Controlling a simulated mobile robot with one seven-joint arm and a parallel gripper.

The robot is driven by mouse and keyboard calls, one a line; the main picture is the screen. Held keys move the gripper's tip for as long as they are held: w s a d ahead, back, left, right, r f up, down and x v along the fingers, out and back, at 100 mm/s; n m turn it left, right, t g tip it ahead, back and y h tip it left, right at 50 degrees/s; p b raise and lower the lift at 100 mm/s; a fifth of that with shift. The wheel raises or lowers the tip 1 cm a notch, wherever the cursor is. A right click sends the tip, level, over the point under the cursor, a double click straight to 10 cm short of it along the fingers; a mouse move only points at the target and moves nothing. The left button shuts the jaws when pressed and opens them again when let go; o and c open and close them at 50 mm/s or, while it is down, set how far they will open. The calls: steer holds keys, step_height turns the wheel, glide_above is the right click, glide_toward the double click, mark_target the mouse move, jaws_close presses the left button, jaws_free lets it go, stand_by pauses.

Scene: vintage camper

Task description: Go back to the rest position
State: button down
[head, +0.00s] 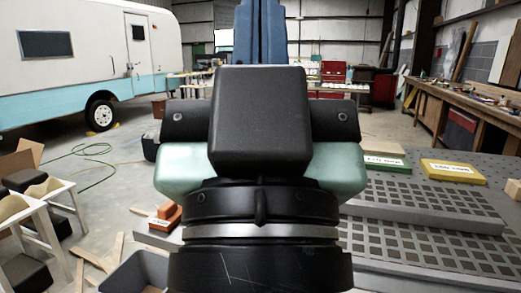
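My gripper (260,35) is seen from behind in the middle of the head view, raised and pointing away from me. Its black body and wrist fill the centre, with pale teal parts on both sides. Blue upright finger-like parts show above the black body and run to the top edge of the picture. The black body hides their lower ends, so the gap between them and anything held cannot be made out.
A grey perforated table (400,243) lies at right, bearing a raised slab (425,205), a yellow labelled block (453,172) and a green one (385,163). An orange block (166,217) is left of my wrist. White stools (45,215), a grey bin (140,272) and wood scraps clutter the left. A camper (75,60) stands behind.

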step_height(320, 180, up, 18)
steer(key=p, duration=1.6)
steer(key=shift+r, duration=0.2)
